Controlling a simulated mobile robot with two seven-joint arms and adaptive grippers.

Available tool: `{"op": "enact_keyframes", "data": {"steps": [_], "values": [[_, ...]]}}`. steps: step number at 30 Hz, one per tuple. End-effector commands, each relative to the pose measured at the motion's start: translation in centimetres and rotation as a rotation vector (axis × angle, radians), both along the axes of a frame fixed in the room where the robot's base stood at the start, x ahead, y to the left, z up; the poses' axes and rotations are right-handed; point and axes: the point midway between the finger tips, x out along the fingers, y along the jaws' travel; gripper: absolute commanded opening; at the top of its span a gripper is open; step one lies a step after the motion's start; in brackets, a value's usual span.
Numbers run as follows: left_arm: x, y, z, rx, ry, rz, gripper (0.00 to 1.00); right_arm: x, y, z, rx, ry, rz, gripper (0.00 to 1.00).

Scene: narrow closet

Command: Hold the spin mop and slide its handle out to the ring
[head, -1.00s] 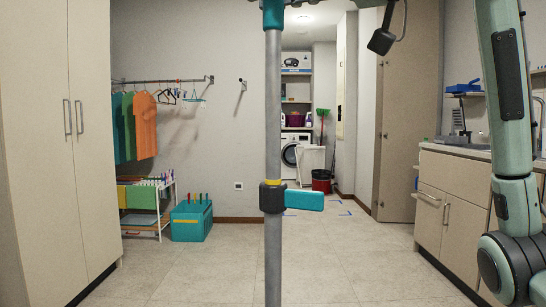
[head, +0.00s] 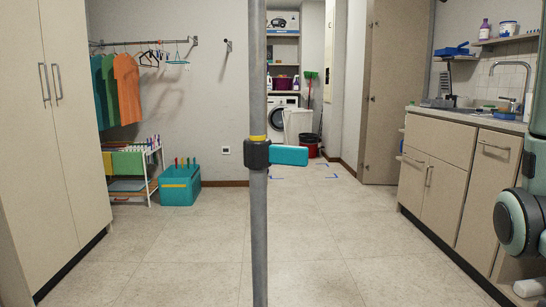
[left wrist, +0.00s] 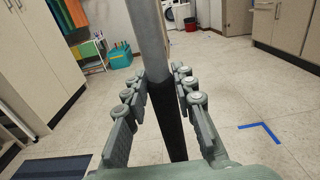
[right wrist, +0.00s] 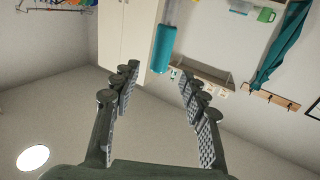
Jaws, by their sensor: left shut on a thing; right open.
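The spin mop's grey pole (head: 259,220) stands near upright in the middle of the head view. The mop's head and the pole's top are out of the head view. In the left wrist view my left gripper (left wrist: 164,88) is shut around the pole, which is grey above (left wrist: 147,35) and black below. My right gripper (right wrist: 158,84) is open and empty, away from the pole.
A tall cabinet (head: 70,130) stands left and a sink counter (head: 440,190) right. A teal crate (head: 180,188) and a white rack (head: 148,175) stand by the back wall. The floor between is clear.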

Motion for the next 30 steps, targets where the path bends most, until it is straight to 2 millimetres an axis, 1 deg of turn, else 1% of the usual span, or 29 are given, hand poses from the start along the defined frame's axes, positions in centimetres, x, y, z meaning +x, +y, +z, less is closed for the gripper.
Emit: {"op": "enact_keyframes", "data": {"steps": [1,3,6,9,13,30], "values": [[0.0,0.0,0.0,0.000,0.000,0.000,0.00,-0.4,-1.0,0.0,0.000,0.000,-0.004,0.44],[0.0,0.0,0.0,0.000,0.000,0.000,0.00,-1.0,-2.0,0.0,0.000,-0.001,-0.003,0.44],[0.0,0.0,0.0,0.000,0.000,0.000,0.00,-1.6,-3.1,0.0,0.000,0.000,-0.001,0.44],[0.0,0.0,0.0,0.000,0.000,0.000,0.00,-1.9,-3.8,0.0,0.000,0.000,-0.001,0.44],[0.0,0.0,0.0,0.000,0.000,0.000,0.00,-2.1,-4.1,0.0,-0.001,0.000,0.001,0.44],[0.0,0.0,0.0,0.000,-0.001,0.000,0.00,-2.1,-4.0,0.0,0.000,0.000,0.001,0.44]]}}
